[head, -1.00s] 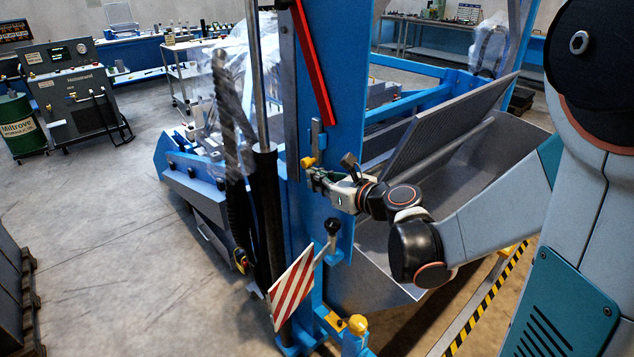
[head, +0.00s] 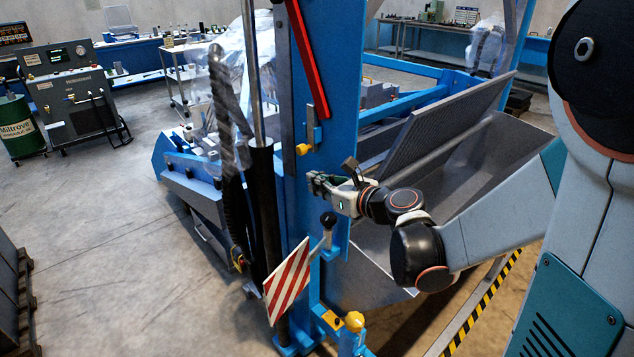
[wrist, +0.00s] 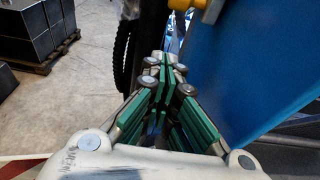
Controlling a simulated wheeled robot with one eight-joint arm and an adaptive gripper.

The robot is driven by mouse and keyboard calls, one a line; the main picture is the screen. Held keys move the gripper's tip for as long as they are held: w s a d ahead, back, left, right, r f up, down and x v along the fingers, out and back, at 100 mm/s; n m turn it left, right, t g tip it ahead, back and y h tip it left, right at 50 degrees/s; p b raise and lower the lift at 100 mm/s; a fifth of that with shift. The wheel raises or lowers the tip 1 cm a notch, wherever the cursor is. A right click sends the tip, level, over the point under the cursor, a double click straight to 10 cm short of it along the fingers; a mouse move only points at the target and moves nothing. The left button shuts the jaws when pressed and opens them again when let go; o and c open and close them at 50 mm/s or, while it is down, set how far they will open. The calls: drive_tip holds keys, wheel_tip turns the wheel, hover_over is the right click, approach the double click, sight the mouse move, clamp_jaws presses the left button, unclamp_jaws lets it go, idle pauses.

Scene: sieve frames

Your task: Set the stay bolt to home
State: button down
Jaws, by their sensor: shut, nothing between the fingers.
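The stay bolt, as far as I can tell, is the yellow-knobbed bolt (head: 303,149) low on a grey bracket (head: 314,130) on the blue post. Its knob points left in the head view. The yellow knob (wrist: 187,4) also shows at the top edge of the wrist view, partly cut off. My gripper (head: 312,183) is a little below the knob, apart from it, in front of the post. In the wrist view its green-padded fingers (wrist: 166,66) are together with nothing between them. The bolt's shank and its seat are too small to read.
A red bar (head: 308,60) slants down the post above the bracket. A black-knobbed lever (head: 328,220) and a red-and-white striped plate (head: 288,282) are below my gripper. Black hydraulic cylinder (head: 262,220) stands left. A grey hopper (head: 480,160) is behind my arm.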

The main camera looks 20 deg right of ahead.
drive_tip(key=p+v, duration=0.3)
drive_tip(key=v, duration=0.7)
drive_tip(key=shift+w+r, duration=0.1)
drive_tip(key=shift+r, duration=0.05)
